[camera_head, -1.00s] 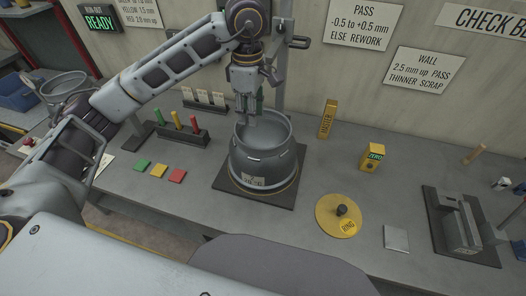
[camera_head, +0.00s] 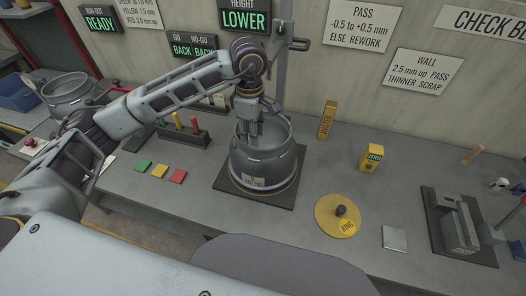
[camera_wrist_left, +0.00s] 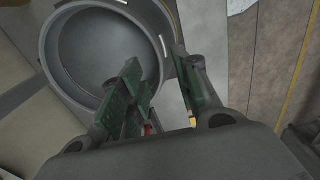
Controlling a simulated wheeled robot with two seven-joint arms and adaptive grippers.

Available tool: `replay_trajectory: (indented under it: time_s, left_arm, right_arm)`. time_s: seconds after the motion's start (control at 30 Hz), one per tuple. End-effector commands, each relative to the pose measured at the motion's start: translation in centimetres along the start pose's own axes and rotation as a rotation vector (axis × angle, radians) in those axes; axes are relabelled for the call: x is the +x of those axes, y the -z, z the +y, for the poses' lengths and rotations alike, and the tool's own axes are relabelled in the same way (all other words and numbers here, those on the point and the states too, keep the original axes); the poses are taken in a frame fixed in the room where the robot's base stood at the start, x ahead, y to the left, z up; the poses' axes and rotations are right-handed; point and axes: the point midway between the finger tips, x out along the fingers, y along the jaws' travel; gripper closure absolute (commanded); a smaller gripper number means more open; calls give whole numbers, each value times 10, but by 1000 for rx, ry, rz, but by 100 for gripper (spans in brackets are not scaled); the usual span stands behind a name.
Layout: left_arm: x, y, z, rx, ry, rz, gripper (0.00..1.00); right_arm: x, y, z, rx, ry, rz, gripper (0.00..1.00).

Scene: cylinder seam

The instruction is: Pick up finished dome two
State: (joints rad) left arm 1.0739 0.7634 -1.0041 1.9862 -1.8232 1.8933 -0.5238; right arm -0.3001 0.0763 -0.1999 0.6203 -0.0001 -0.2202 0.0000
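The grey metal dome (camera_head: 262,168), an open-topped vessel with a small label low on its front, stands upright on a dark square plate (camera_head: 228,186) in the head view. My left gripper (camera_head: 249,138) points down at the left part of its rim. In the left wrist view, the dome's round mouth (camera_wrist_left: 100,50) fills the upper left. My left gripper's green-padded fingers (camera_wrist_left: 165,75) are apart, one over the mouth and one by the outer side, with the rim between them. Whether they touch the wall cannot be told. My right gripper is not in view.
A grey upright post (camera_head: 281,62) stands right behind the dome. Colored pegs in a rack (camera_head: 182,136) and colored tiles (camera_head: 159,171) lie to the left. A yellow ring disc (camera_head: 326,219), ZERO block (camera_head: 371,158) and dark fixture (camera_head: 458,228) stand to the right. Another vessel (camera_head: 68,96) is far left.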

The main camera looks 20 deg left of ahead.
Motion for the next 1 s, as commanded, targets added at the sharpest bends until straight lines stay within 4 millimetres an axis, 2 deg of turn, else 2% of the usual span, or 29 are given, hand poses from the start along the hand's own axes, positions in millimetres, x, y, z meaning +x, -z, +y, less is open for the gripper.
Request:
replay_trajectory:
  time_s: [0.2, 0.67, 1.0]
  left_arm:
    - [14, 0, 0, 1, 0, 0, 68]
    - [18, -1, 0, 1, 1, -1, 68]
    - [46, -4, 4, 0, 3, 0, 68]
  right_arm:
    - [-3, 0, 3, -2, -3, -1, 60]
    - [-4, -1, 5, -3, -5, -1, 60]
    - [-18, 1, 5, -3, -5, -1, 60]
